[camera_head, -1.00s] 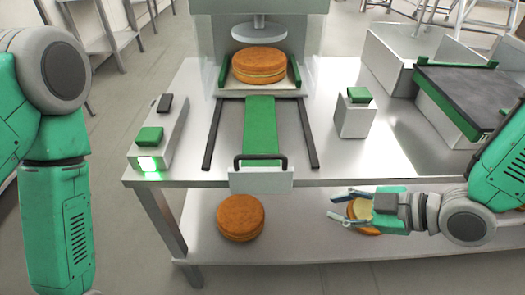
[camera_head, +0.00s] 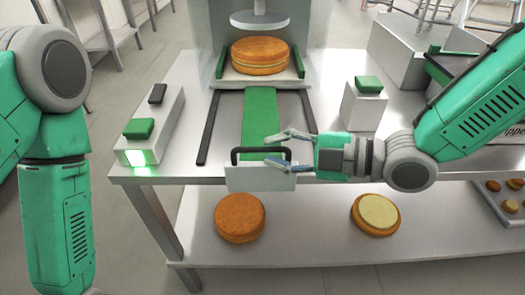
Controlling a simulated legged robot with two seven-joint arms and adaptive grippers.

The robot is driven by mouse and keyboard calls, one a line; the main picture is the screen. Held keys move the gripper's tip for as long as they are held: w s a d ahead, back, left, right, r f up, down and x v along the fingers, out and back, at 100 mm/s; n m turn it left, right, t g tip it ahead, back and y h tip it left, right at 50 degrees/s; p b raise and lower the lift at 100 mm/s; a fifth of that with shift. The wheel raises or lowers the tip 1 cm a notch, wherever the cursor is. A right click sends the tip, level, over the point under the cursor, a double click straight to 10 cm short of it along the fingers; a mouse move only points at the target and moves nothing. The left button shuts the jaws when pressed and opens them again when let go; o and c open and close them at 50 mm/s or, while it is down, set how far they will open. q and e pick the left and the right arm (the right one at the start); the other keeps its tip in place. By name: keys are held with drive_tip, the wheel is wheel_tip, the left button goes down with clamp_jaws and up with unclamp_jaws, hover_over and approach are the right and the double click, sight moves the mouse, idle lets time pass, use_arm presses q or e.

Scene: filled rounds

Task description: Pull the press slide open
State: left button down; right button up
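The press slide has a white front plate (camera_head: 258,178) with a black handle (camera_head: 243,152) at the table's front edge, and a green strip (camera_head: 260,120) running back between two dark rails. At its back, a tray (camera_head: 262,83) with green side guides holds a filled round (camera_head: 260,55) under the press disc (camera_head: 259,20). My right gripper (camera_head: 276,149) comes in from the right, its fingers apart, at the right end of the handle. Whether it touches the handle is unclear. My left arm shows at the left; its gripper is out of view.
Control boxes with green buttons stand left (camera_head: 150,125) and right (camera_head: 364,103) of the slide; the left one has a lit green light. On the lower shelf (camera_head: 310,235) lie a brown round (camera_head: 239,218), a cream-topped round (camera_head: 376,214) and a tray of small pieces (camera_head: 497,200).

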use_arm(q)
drive_tip(key=shift+f, duration=0.2)
use_arm(e)
drive_tip(key=shift+x, duration=1.35)
clamp_jaws()
